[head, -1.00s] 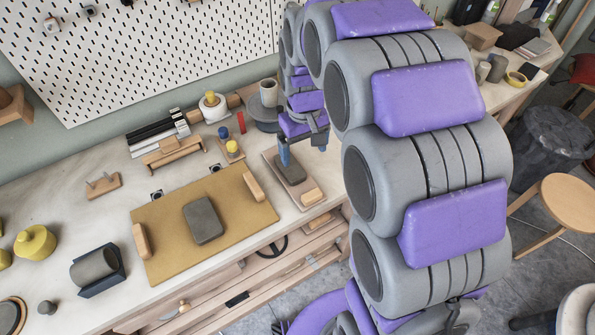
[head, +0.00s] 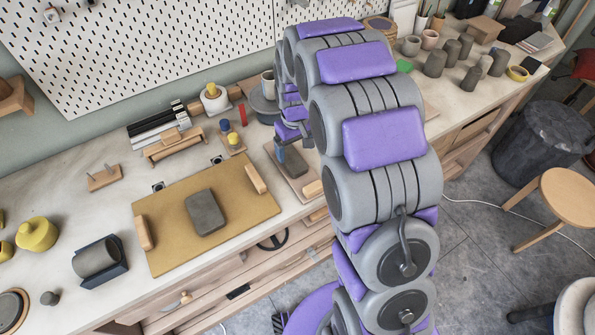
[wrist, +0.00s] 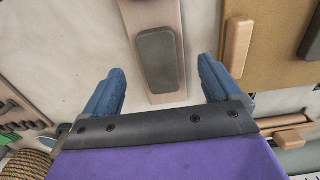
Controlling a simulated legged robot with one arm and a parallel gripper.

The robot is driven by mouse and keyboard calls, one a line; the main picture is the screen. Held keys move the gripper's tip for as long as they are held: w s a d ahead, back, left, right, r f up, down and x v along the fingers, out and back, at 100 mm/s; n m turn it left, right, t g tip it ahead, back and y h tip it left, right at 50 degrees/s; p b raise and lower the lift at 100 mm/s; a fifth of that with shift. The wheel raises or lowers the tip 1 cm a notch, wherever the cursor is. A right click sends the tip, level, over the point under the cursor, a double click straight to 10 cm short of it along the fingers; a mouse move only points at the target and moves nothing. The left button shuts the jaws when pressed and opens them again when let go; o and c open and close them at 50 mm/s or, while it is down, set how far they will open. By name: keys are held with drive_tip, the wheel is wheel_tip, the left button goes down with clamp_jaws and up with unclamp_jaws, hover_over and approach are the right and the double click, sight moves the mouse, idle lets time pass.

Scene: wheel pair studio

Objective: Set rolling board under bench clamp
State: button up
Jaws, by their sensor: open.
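An ochre board (head: 165,215) with two wooden side strips and a grey clay slab (head: 206,212) lies on the bench. Small black squares (head: 158,186), possibly the clamp, are at its back edge; I cannot tell for sure. To its right a narrow pale wooden board (head: 297,186) bears a grey slab; the wrist view shows this board (wrist: 150,18) and its slab (wrist: 158,60). My gripper (head: 284,154) is over this narrow board. In the wrist view my gripper (wrist: 160,68) is open, its blue fingers on either side of the board, nothing between them held.
A wooden rack (head: 174,146) and a yellow-topped jar (head: 214,98) stand behind the ochre board. A dark cradle with a grey cylinder (head: 96,258) and a yellow pot (head: 37,234) are at left. A stool (head: 566,200) and dark bin (head: 545,145) stand on the right.

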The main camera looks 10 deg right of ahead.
sight(297, 164)
drive_tip(key=f, duration=0.3)
drive_tip(key=shift+a, duration=0.3)
drive_tip(key=f, duration=0.1)
drive_tip(key=d+f+b, duration=0.1)
drive_tip(key=f, duration=0.1)
drive_tip(key=f+b, duration=0.1)
drive_tip(key=f, duration=0.1)
drive_tip(key=shift+w+d, duration=0.15)
drive_tip(key=shift+w, duration=0.1)
drive_tip(key=shift+r, duration=0.1)
drive_tip(key=shift+a, duration=0.2)
drive_tip(key=shift+a, duration=0.1)
drive_tip(key=c, duration=1.6)
